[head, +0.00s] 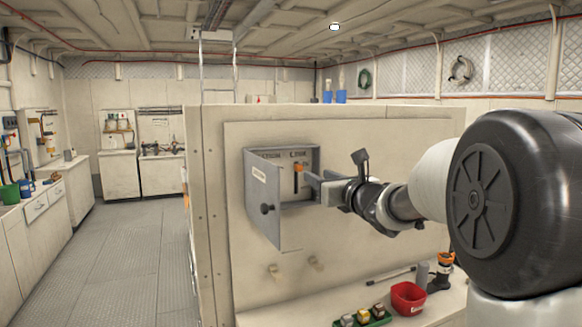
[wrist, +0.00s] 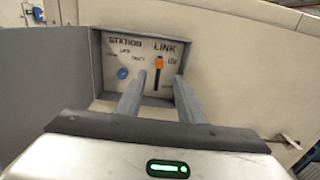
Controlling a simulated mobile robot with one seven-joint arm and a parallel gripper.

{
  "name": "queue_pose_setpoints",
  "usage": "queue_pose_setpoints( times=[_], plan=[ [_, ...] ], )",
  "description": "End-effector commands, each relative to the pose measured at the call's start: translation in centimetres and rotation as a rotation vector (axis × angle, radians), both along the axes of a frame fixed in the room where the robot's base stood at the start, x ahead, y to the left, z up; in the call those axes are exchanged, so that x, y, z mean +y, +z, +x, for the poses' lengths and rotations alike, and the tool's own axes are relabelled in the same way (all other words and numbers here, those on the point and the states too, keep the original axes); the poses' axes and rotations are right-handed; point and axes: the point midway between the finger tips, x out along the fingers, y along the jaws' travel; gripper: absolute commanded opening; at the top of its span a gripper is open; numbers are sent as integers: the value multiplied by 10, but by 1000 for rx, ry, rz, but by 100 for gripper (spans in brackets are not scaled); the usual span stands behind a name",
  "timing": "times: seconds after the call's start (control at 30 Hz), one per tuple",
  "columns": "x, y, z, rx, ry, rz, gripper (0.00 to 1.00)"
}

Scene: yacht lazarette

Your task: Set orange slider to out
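The orange slider (wrist: 160,65) is at the upper part of a dark vertical slot, under the word LINK, on a panel (wrist: 140,50) inside a grey wall box. It also shows in the head view (head: 299,167). A small label to its right is too blurred to read surely. My gripper (wrist: 159,78) is open, its two grey fingers pointing into the box, with the slot between them in the picture. I see nothing held, and whether a finger touches the slider I cannot tell.
A blue knob (wrist: 123,73) sits left of the slot under STATION. The box's door (head: 264,190) stands open on the left, with a dark knob. The floor (head: 130,245) at left is clear.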

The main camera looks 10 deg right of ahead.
Motion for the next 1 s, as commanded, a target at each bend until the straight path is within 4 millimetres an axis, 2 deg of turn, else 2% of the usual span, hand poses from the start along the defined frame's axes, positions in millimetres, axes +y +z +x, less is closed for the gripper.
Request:
queue_pose_setpoints(
  times=[0.03,0.3,0.5,0.7,0.93,0.97,1.0],
  plan=[
    [4,1,12,1,2,1,34],
    [19,1,68,2,1,4,34],
    [25,1,95,1,0,2,34],
    [28,0,106,0,-1,1,34],
    [29,0,107,0,-1,1,34],
    [29,0,107,0,-1,1,33],
    [29,0,107,0,-1,1,26]
  ],
)
